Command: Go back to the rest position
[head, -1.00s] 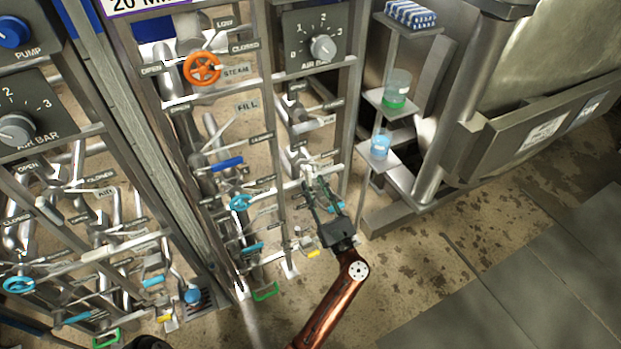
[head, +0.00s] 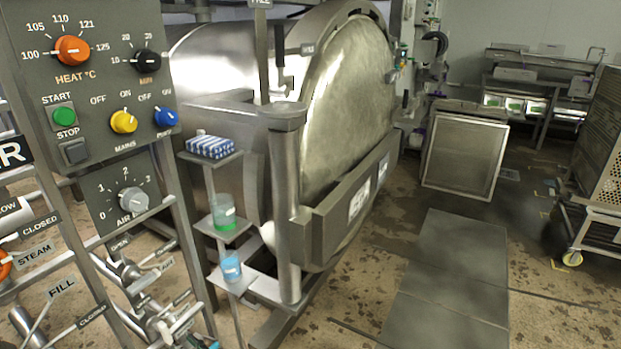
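Neither of my grippers shows in the head view now. The control panel (head: 92,95) stands at the left with an orange heat knob (head: 72,50), a green start button (head: 63,115), a yellow mains knob (head: 124,121) and a blue pump knob (head: 165,118). Below it is the air bar dial (head: 133,200). The large round retort door (head: 345,90) is in the middle and looks shut.
A post beside the retort carries small shelves with a blue-striped box (head: 211,147), a green-bottomed beaker (head: 223,212) and a blue cup (head: 231,268). Grey floor plates (head: 450,270) lie right of the retort. A wheeled cage trolley (head: 597,170) stands at the far right.

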